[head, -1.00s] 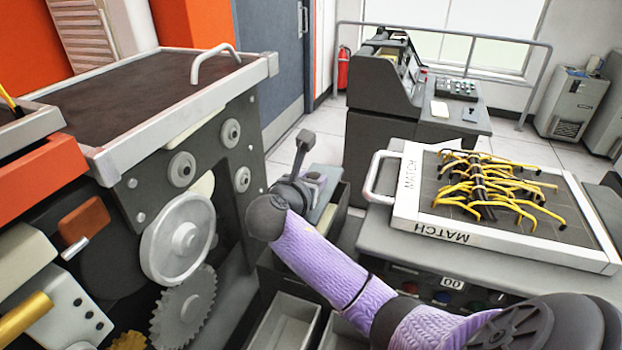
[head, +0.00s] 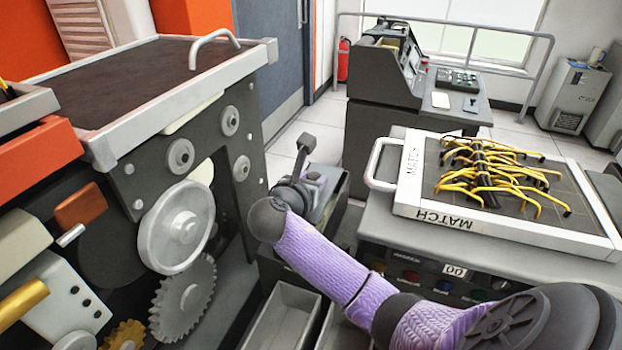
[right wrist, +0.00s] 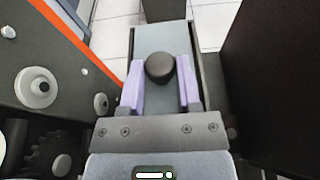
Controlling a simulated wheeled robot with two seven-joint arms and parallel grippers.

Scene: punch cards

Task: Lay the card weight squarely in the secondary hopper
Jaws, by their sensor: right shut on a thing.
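The secondary hopper (head: 339,196) is the narrow dark-grey box under the gripper. The plate appears within its walls, roughly in line with them; whether it rests on the bottom is hidden. My left gripper is not in view.
The machine's grey side panel with rollers and gears (head: 178,228) stands close on the left. A MATCH tray (head: 425,206) with yellow-wired parts lies on the right. Light-grey bins (head: 287,318) are below. A console (head: 385,105) stands behind.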

